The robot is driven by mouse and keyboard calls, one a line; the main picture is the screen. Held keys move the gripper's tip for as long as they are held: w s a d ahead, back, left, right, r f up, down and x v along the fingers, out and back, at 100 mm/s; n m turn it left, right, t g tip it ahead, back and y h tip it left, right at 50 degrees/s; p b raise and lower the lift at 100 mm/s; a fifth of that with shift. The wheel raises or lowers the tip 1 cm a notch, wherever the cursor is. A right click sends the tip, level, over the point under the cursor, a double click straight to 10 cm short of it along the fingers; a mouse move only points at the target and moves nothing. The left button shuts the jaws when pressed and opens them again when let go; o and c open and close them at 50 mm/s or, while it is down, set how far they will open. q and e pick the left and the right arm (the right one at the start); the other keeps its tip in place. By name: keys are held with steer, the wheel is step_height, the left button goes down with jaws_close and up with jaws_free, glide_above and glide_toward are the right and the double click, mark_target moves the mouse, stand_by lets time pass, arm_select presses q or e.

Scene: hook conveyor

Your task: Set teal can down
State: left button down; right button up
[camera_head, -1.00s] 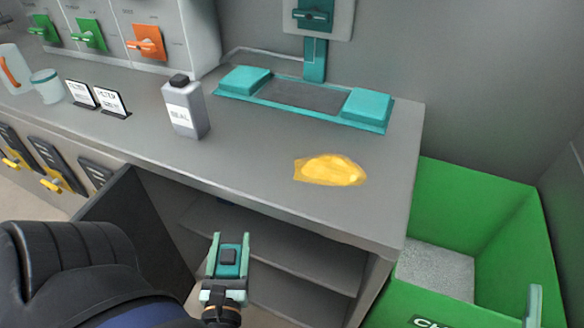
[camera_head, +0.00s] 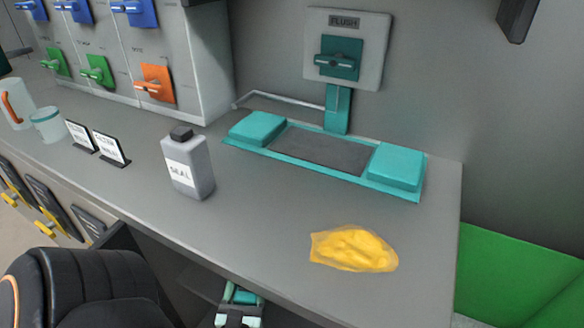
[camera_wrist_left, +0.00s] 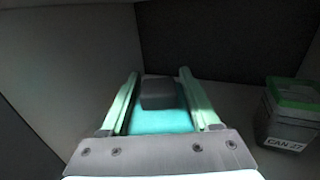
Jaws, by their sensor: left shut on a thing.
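My left gripper (camera_head: 240,291) is low at the bottom edge of the head view, at the open compartment under the counter. It is shut on the teal can (camera_head: 247,297), which is mostly cut off there. In the left wrist view, the teal can (camera_wrist_left: 160,121), with a dark block-shaped top, sits between the two pale green fingers. The gripper (camera_wrist_left: 159,78) is inside a dim, grey-walled space. I cannot tell whether the can touches a surface. My right gripper is not in view.
A grey can with a green top (camera_wrist_left: 290,112) and a "CAN" label stands right of the gripper. On the counter (camera_head: 270,215) are a "SEAL" bottle (camera_head: 187,167), a yellow patch (camera_head: 354,248) and a teal-padded station (camera_head: 395,167). A green bin (camera_head: 520,275) stands at right.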

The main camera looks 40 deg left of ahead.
arm_select(q)
steer(key=w+a, duration=0.3)
steer(key=w, duration=0.5)
steer(key=w+a, duration=0.2)
steer(key=w, duration=0.6)
step_height(320, 180, down, 7)
steer(key=b, duration=0.4)
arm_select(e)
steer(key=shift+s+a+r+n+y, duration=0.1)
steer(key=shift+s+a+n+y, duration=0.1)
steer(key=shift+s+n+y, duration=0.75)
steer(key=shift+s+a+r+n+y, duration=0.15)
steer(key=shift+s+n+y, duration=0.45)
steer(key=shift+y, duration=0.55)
arm_select(q)
steer(key=shift+b, duration=0.3)
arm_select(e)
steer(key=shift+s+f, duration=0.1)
arm_select(q)
steer(key=shift+f, duration=0.2)
steer(key=shift+c, duration=0.6)
jaws_free()
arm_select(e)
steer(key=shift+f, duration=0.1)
arm_select(q)
steer(key=shift+r, duration=0.1)
